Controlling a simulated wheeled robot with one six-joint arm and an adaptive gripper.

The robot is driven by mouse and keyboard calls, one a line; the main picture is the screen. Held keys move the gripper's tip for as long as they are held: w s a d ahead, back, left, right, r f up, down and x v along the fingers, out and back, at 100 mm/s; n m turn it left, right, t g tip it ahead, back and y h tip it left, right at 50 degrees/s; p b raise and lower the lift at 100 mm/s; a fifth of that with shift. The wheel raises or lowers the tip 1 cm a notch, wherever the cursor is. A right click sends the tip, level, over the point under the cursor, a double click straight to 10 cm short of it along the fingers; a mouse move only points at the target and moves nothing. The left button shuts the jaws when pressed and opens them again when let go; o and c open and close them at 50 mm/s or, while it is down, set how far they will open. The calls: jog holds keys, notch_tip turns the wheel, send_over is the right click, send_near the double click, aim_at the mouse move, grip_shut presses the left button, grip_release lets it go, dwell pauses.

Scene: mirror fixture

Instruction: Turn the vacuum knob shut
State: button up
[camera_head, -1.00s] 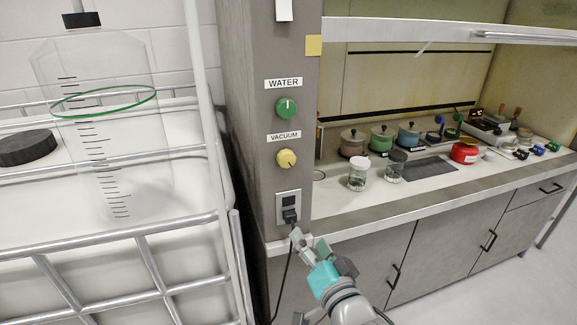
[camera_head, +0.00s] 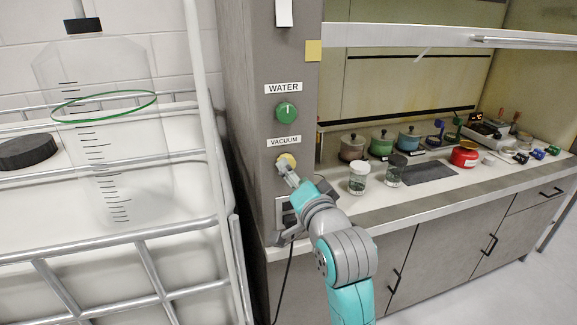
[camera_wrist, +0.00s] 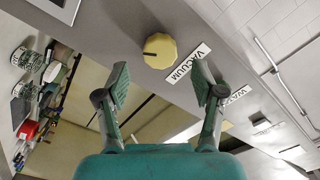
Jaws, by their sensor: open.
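The vacuum knob (camera_head: 286,162) is a round yellow knob on the grey post, under the VACUUM label (camera_head: 284,141). In the wrist view the yellow knob (camera_wrist: 160,51) shows a dark pointer line and lies a little beyond the fingertips, between their lines. My gripper (camera_head: 287,174) is just below and in front of the knob in the head view, covering its lower part. In the wrist view my gripper (camera_wrist: 160,82) has its two fingers spread wide with nothing between them. I see no clear contact with the knob.
The green water knob (camera_head: 286,111) sits above on the same post. A socket with a plug (camera_head: 283,225) is below, partly behind my arm. The fume hood counter (camera_head: 330,205) at right holds jars and pots. A metal-framed tank (camera_head: 120,235) stands at left.

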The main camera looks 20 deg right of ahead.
jog(key=shift+w, duration=2.35)
jog(key=c, duration=1.1)
jog(key=shift+c, duration=0.2)
